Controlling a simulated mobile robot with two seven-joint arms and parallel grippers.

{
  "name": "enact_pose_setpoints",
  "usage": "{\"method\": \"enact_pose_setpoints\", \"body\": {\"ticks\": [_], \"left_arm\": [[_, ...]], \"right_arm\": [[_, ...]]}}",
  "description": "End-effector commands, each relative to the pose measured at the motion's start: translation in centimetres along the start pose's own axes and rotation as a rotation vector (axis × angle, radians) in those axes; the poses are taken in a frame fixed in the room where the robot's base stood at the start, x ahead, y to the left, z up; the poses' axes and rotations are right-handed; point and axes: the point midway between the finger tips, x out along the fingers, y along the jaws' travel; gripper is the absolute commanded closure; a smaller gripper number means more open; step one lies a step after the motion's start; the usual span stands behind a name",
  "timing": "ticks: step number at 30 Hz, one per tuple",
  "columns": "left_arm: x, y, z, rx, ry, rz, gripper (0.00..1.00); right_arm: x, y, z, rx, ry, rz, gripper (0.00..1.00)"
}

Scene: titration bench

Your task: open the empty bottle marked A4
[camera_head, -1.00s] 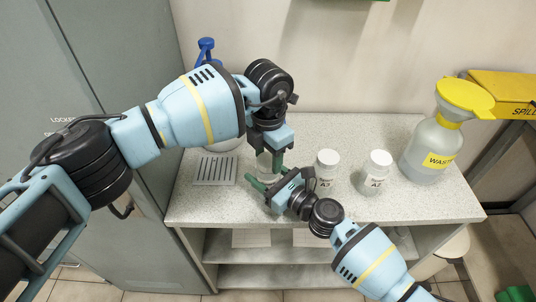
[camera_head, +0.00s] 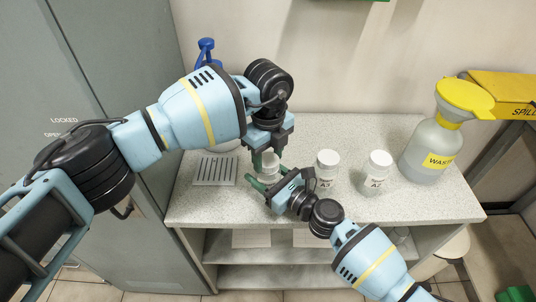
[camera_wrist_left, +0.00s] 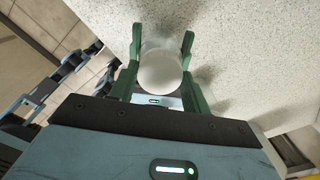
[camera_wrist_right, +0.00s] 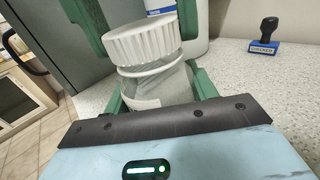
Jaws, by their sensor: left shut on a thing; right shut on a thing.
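A clear bottle with a white cap (camera_head: 267,160) stands on the bench between my grippers. Its cap (camera_wrist_right: 143,43) and clear body (camera_wrist_right: 158,85) show close up in the right wrist view; its label is partly hidden and unreadable. My left gripper (camera_head: 268,153) points down from above, its green fingers either side of the cap, shut on it. The cap also shows from above in the left wrist view (camera_wrist_left: 160,70). My right gripper (camera_head: 262,180) comes in low from the front right, shut on the bottle's body. The cap appears to sit on the neck.
White-capped bottles A3 (camera_head: 326,170) and A2 (camera_head: 375,173) stand to the right. A waste bottle (camera_head: 430,150) with a yellow funnel is at the far right. A slotted tray (camera_head: 214,172) lies left. A stamp (camera_wrist_right: 265,38) shows behind.

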Motion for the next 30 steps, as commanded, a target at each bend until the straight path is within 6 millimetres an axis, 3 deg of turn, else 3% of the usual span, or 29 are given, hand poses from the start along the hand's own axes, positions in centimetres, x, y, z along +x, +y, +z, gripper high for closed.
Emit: {"method": "enact_pose_setpoints", "body": {"ticks": [6,10,30], "left_arm": [[-0.03,-0.02,-0.07,-0.325,0.001,0.000,0.80],[-0.05,-0.01,-0.06,-0.442,0.001,0.000,0.80],[-0.10,-0.01,-0.04,-0.446,0.001,0.000,0.80]], "right_arm": [[-0.02,-0.03,-0.07,0.000,0.001,-0.001,1.00],[-0.02,-0.02,-0.07,0.000,0.001,-0.001,1.00],[-0.01,0.01,-0.06,0.000,0.001,0.000,1.00]]}}
